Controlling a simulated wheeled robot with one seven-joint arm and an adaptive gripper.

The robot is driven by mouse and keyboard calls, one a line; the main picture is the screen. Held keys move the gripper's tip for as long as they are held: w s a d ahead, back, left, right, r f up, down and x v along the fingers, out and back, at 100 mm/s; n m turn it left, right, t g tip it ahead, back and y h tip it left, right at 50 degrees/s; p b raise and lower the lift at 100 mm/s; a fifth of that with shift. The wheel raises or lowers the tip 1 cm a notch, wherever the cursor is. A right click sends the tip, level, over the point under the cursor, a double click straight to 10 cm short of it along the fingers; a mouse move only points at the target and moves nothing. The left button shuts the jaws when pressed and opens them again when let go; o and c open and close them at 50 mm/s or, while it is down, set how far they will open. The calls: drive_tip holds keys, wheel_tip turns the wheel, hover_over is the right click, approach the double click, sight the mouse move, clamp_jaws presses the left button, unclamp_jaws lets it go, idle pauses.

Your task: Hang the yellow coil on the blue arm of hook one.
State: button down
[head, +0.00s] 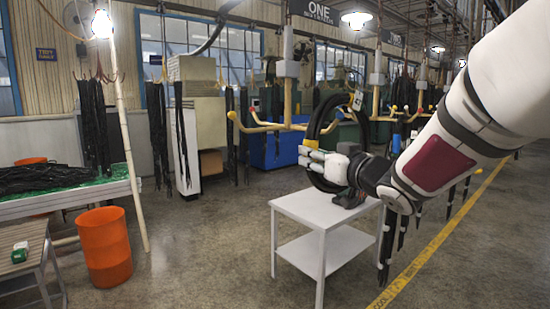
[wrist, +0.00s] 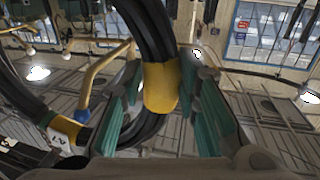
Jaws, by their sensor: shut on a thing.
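The yellow coil is a large black hose loop (head: 318,115) with yellow bands and a white tag. It hangs upright from my gripper (head: 311,154), above the white table. In the wrist view, a yellow band (wrist: 161,88) of the coil sits between my teal finger pads; a second band with the tag (wrist: 65,129) is at the left. Hook one (head: 288,68) hangs under the ONE sign, with tan arms spreading out below it. In the wrist view a tan arm with a blue tip (wrist: 82,115) shows left of my fingers, apart from the held band. The coil partly hides the hook's right side.
A white two-shelf table (head: 325,208) stands below my gripper. An orange bin (head: 103,245) and a green-topped bench (head: 85,195) are at the left. Black hoses (head: 158,130) hang behind, and more hooks run to the right.

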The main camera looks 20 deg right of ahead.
drive_tip(key=w+a+f+b, duration=0.2)
drive_tip(key=w+f+b, duration=0.3)
drive_tip(key=w+f, duration=0.1)
drive_tip(key=shift+w+a, duration=0.3)
drive_tip(key=shift+w, duration=0.5)
idle(1.3)
idle(0.6)
